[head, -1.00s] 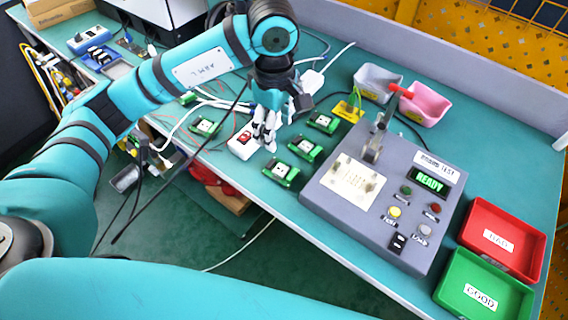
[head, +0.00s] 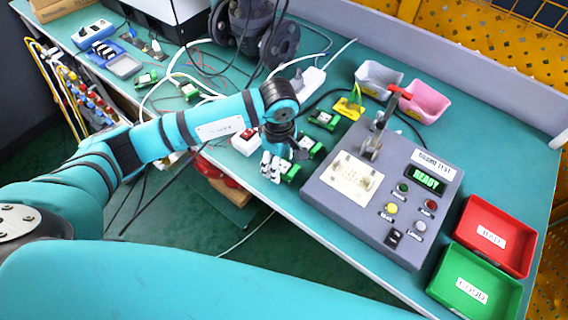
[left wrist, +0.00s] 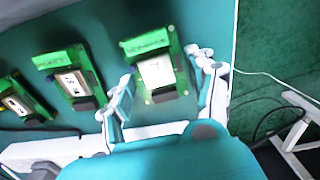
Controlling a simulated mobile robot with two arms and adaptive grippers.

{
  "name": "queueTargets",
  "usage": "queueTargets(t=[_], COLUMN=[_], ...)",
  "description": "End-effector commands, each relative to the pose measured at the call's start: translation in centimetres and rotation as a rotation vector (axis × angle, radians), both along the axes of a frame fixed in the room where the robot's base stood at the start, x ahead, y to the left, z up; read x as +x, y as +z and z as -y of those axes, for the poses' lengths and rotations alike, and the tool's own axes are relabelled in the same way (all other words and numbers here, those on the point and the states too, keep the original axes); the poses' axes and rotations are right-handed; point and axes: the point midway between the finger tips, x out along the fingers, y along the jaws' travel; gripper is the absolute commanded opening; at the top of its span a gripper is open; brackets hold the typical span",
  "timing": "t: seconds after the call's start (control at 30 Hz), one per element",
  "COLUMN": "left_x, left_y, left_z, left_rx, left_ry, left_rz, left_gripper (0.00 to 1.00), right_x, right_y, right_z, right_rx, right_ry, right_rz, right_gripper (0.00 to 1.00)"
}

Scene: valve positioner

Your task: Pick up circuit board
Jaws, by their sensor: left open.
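Several green circuit boards lie in a row on the teal table, left of the grey test box. The nearest board (head: 290,172) is partly hidden by my left gripper (head: 271,166). In the left wrist view this board (left wrist: 158,72) lies between the spread fingers of the gripper (left wrist: 168,78), near the table edge. The fingers are open, and I cannot tell whether they touch it. Two more boards (left wrist: 70,78) (left wrist: 22,101) lie to the left there. In the head view other boards (head: 310,146) (head: 323,120) lie behind the gripper. My right gripper is not in view.
The grey test box (head: 335,207) with a READY display stands to the right. A red tray (head: 515,257) and a green tray (head: 487,310) are at the front right. Grey (head: 372,72) and pink (head: 428,102) bins stand behind. A white switch box (head: 243,145) and cables lie left.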

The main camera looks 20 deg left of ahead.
Motion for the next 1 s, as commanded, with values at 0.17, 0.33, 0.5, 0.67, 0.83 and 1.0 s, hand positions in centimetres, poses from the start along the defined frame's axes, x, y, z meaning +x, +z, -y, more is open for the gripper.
queueTargets(t=[0.17, 0.33, 0.5, 0.67, 0.83, 1.0], left_x=[0.0, 0.0, 0.0, 0.0, 0.1, 0.2], left_y=[-0.1, -0.1, -0.1, 0.0, 0.3, 1.8], left_z=[0.0, 0.0, 0.0, 0.0, 0.0, 0.0], left_rx=[0.0, 0.0, -0.001, -0.001, -0.001, -0.001], left_ry=[-0.001, -0.001, -0.001, -0.001, 0.0, -0.002], left_rz=[0.001, 0.001, 0.002, 0.002, 0.004, 0.006], left_gripper=[0.58, 0.41, 0.2, 0.2, 0.2, 0.2], right_x=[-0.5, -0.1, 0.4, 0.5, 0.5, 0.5], right_y=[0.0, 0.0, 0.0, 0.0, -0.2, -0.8], right_z=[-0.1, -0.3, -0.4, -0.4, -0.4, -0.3], right_rx=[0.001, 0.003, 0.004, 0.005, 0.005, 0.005], right_ry=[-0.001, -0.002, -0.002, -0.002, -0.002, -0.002], right_rz=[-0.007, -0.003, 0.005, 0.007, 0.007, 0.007], right_gripper=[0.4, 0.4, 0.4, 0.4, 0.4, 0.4])
